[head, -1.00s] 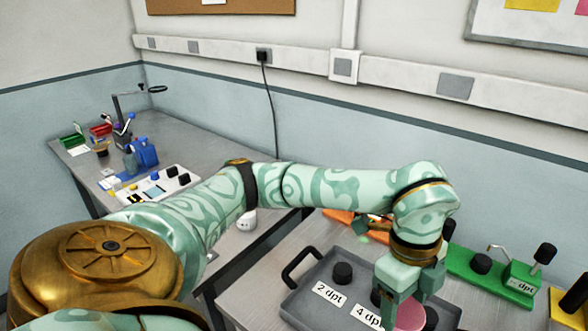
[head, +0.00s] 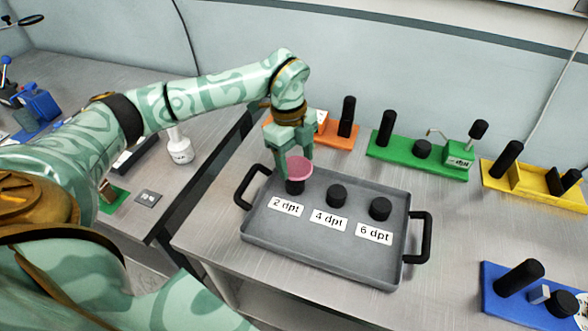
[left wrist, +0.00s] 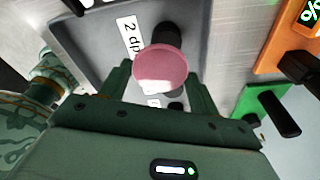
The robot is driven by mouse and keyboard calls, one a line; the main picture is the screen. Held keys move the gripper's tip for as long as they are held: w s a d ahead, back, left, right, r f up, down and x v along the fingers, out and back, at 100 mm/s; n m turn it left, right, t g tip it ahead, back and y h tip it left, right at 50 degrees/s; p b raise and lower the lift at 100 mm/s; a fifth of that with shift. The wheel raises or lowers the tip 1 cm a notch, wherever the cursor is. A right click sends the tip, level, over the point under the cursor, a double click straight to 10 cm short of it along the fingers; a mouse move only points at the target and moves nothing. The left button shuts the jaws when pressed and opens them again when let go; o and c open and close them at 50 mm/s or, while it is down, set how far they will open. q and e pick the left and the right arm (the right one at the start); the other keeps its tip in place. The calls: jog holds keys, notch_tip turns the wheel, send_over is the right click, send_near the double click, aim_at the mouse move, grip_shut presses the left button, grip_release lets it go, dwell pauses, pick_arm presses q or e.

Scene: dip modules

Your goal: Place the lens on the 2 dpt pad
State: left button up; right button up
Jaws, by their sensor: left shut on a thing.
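The lens is a pink round disc (head: 299,168), also in the left wrist view (left wrist: 161,69). My left gripper (head: 293,160) is shut on it, pointing down with a finger at either side. The black round 2 dpt pad (head: 295,187) is just below the lens in the head view, partly covered by it. The pad also shows in the left wrist view (left wrist: 174,36), partly behind the lens. I cannot tell whether lens and pad touch. The 2 dpt label (head: 285,207) lies in front of the pad. My right gripper is not in view.
The grey tray (head: 330,260) also bears the black 4 dpt pad (head: 337,195) and 6 dpt pad (head: 380,208). Orange (head: 338,138), green (head: 400,153), yellow (head: 500,180) and blue (head: 505,312) fixtures stand behind and right of it. A white bottle (head: 180,148) stands on the left table.

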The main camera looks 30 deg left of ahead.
aim_at(292, 161)
pick_arm(q)
jog(key=shift+w+a+f, duration=0.25)
jog(key=shift+a+f, duration=0.1)
jog(key=shift+f, duration=0.15)
notch_tip(292, 161, down, 4)
jog(key=shift+w+a+r+b, duration=0.1)
jog(key=shift+a+r+b, duration=0.1)
jog(key=shift+b, duration=0.35)
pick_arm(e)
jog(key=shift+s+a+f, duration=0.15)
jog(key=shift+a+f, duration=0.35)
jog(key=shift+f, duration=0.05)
pick_arm(q)
jog(key=o, duration=1)
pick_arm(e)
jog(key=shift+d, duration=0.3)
pick_arm(q)
jog(key=shift+r, duration=0.1)
